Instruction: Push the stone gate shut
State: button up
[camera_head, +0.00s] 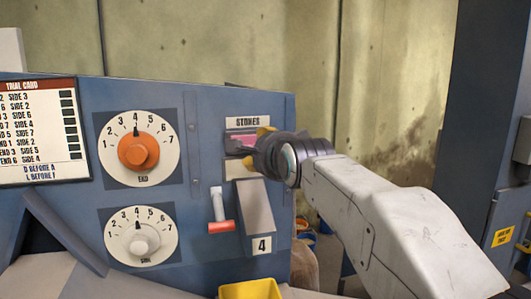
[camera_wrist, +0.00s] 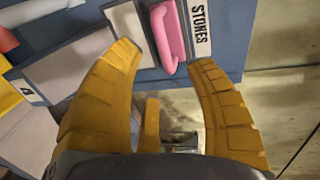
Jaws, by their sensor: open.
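The stone gate shows as a pink handle (camera_head: 240,141) just below the STONES label (camera_head: 248,122) on the blue panel. My gripper (camera_head: 258,145) is at the gate from the right and hides part of it. In the wrist view the pink handle (camera_wrist: 168,36) stands beyond and between the yellow fingertips of my gripper (camera_wrist: 164,62). The jaws are apart with nothing held between them. I cannot tell whether a fingertip touches the handle, nor how far open the gate is.
Below the gate are a grey chute (camera_head: 256,212) marked 4 and a red-handled lever (camera_head: 221,226). A yellow bin (camera_head: 250,290) sits under the chute. The orange END dial (camera_head: 138,151) and white SIDE dial (camera_head: 140,243) are left. A concrete wall stands behind.

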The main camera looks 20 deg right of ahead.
jog(key=shift+v, duration=1.25)
